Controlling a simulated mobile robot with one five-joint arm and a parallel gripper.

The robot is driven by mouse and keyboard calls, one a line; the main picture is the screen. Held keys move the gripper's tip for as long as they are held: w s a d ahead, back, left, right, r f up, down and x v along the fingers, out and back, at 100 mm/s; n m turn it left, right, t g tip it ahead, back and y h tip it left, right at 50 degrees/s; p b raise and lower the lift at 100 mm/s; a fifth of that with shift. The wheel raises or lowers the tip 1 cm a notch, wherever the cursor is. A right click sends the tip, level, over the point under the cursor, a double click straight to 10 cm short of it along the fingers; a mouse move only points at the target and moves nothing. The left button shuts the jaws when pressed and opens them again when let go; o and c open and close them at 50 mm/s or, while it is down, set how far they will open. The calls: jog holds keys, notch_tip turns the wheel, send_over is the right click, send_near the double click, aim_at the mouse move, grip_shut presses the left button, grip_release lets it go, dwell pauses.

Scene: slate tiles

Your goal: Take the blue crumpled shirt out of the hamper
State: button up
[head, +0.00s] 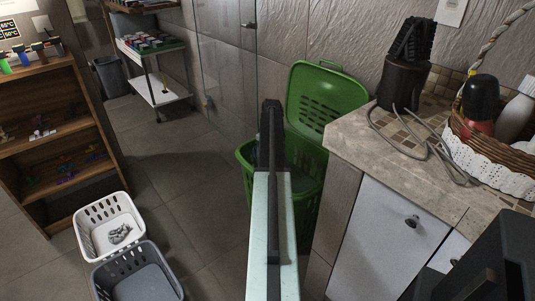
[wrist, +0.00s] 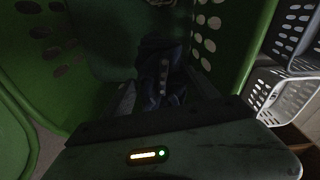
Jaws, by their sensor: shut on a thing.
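The green hamper (head: 309,205) stands on the floor left of the counter, with its perforated lid (head: 327,97) tipped open against the wall. My arm reaches down into it and hides much of its opening in the head view. In the wrist view the hamper's green walls (wrist: 222,40) surround my gripper (wrist: 163,98). The blue crumpled shirt (wrist: 163,72) is dark and dim between the fingers, and my gripper is shut on it. The shirt is inside the hamper; its lower part and the hamper's floor are too dark to make out.
A white basket (head: 97,218) with a grey cloth and a grey basket (head: 125,262) stand on the floor at left. A stone counter (head: 350,137) borders the hamper on the right, holding a wicker basket (head: 485,155). A glass panel (head: 225,65) stands behind. Floor left of the hamper is clear.

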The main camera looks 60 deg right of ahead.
notch_tip(320, 180, up, 10)
jog(key=p, duration=0.8)
jog(key=shift+f, duration=0.35)
jog(key=w+a, duration=0.2)
jog(key=w, duration=0.2)
jog(key=w+a, duration=0.2)
jog(key=w, duration=0.2)
jog(key=w+a, duration=0.2)
jog(key=w, duration=0.2)
jog(key=shift+w+a, duration=0.15)
jog(key=shift+w, duration=0.2)
notch_tip(320, 180, up, 27)
jog(key=p, duration=2.7)
jog(key=shift+w+f, duration=0.1)
jog(key=shift+w, duration=0.05)
